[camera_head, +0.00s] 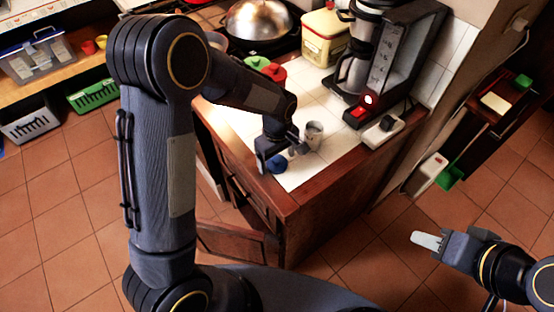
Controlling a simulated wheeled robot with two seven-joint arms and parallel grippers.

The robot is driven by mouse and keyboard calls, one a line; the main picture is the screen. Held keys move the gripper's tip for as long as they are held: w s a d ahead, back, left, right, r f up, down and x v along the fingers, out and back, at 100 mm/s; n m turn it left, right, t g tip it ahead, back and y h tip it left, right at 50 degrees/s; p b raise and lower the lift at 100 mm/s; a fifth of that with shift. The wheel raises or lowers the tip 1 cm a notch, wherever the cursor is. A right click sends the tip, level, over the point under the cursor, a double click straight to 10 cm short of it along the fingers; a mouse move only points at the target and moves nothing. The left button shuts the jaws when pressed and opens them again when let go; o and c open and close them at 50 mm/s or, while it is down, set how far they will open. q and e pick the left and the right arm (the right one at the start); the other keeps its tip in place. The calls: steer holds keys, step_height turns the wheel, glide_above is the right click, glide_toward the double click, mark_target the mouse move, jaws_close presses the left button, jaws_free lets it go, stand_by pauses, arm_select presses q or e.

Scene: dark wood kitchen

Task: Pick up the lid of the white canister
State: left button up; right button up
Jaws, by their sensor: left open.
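A small whitish-grey canister or mug (314,135) stands on the white tiled counter near its front corner. I cannot make out a separate lid on it. My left gripper (284,152) is low over the counter just left of it, open, with its fingers pointing down. A small blue round thing (277,164) shows at the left gripper's fingers; I cannot tell whether they touch it. A cream box-like canister (326,38) stands farther back on the counter. My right gripper (430,241) is over the floor at the right, away from the counter; its finger gap is not visible.
A coffee machine (385,65) and a white socket block (383,130) stand to the right on the counter (310,172). Green (256,63) and red (273,73) pieces lie behind my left forearm. A domed pan (260,20) is at the back. A cabinet door (232,243) hangs open below.

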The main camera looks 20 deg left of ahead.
arm_select(q)
steer(key=c, duration=1.1)
steer(key=shift+o, duration=0.2)
steer(key=shift+r, duration=0.1)
